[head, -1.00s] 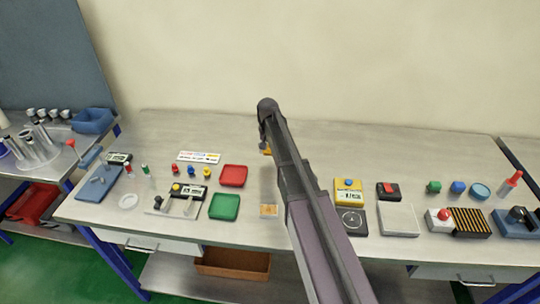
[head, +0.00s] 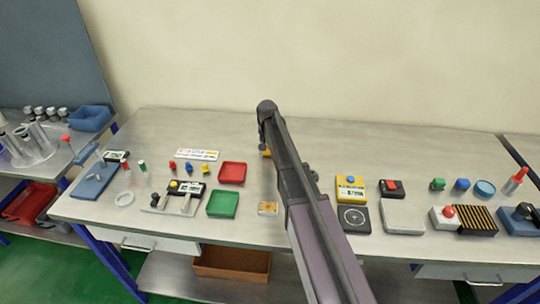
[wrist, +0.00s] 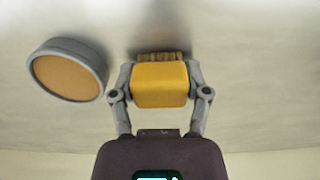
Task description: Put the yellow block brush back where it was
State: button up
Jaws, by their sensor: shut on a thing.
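The yellow block brush (wrist: 160,84) is between the two fingers of my gripper (wrist: 160,92) in the wrist view. My gripper is shut on its yellow block. Its brown bristles (wrist: 160,57) point away from my gripper toward the grey tabletop, with a dark shadow just beyond them. I cannot tell whether the bristles touch the surface. In the head view only a small yellow part of the brush (head: 266,153) shows at the left of my arm, over the back middle of the bench. My arm hides the rest.
A round grey-rimmed piece with an orange face (wrist: 68,76) is left of the brush in the wrist view. A red tray (head: 233,172), a green tray (head: 222,204) and a small tan tile (head: 268,208) lie nearby on the bench (head: 410,155). The bench's back strip looks clear.

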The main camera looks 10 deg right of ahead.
jog(key=shift+f, duration=0.2)
dwell(0.3)
jog(key=o, duration=1)
jog(key=shift+r, duration=0.2)
notch_tip(320, 180, up, 12)
jog(key=p, duration=1.2)
jog(key=shift+s, duration=0.1)
